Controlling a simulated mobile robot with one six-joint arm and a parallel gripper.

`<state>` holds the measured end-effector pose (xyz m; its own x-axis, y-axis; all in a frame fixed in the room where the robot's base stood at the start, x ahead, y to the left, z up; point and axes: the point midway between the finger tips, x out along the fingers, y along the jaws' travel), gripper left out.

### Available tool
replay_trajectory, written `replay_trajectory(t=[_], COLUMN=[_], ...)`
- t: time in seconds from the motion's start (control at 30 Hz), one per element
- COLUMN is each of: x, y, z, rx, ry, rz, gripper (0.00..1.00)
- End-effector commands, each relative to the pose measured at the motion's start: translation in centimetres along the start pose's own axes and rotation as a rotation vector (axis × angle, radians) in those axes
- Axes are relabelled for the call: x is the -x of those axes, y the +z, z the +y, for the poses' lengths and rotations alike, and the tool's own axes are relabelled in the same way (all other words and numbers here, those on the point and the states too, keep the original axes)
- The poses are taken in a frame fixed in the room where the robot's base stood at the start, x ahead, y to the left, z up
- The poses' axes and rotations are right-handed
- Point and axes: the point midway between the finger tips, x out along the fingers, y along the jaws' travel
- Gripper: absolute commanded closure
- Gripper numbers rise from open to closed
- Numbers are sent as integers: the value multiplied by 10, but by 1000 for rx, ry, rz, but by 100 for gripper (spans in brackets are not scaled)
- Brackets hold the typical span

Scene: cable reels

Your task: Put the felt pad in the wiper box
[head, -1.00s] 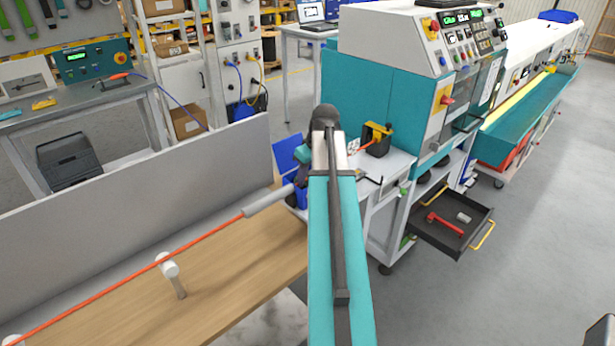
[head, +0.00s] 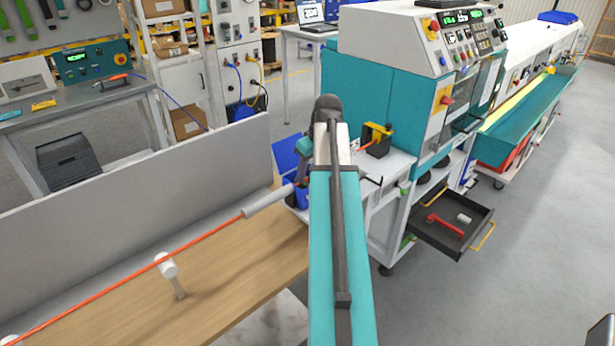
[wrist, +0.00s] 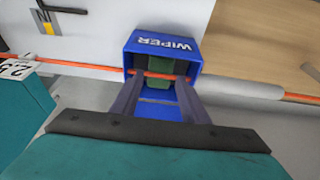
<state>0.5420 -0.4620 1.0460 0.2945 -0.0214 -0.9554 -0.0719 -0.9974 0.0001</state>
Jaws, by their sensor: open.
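The blue wiper box (wrist: 193,60), marked WIPER, is in the upper middle of the wrist view. In the head view its blue lid (head: 285,154) shows raised beside my arm. A dark green block, apparently the felt pad (wrist: 155,62), sits inside the box, with the orange cable (wrist: 160,75) crossing it. My gripper (wrist: 158,82) is open, its two dark fingers reaching to the box opening, one on each side of the green block. I cannot tell whether they touch it. In the head view my arm partly hides the gripper and box.
The orange cable (head: 100,284) runs from the lower left through a grey sleeve (head: 268,202) towards the box. A grey panel (head: 120,200) stands behind the wooden bench (head: 235,265). A yellow-and-black device (head: 377,140) and an open drawer (head: 430,235) lie right of my arm.

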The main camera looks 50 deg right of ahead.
Motion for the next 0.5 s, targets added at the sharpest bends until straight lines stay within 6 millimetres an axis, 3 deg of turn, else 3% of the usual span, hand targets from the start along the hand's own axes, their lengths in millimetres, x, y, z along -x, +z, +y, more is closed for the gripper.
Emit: replay_trajectory(t=[0.5], x=[56], y=[0], z=[1], rx=[-1], ry=[2], rz=[2], gripper=[59])
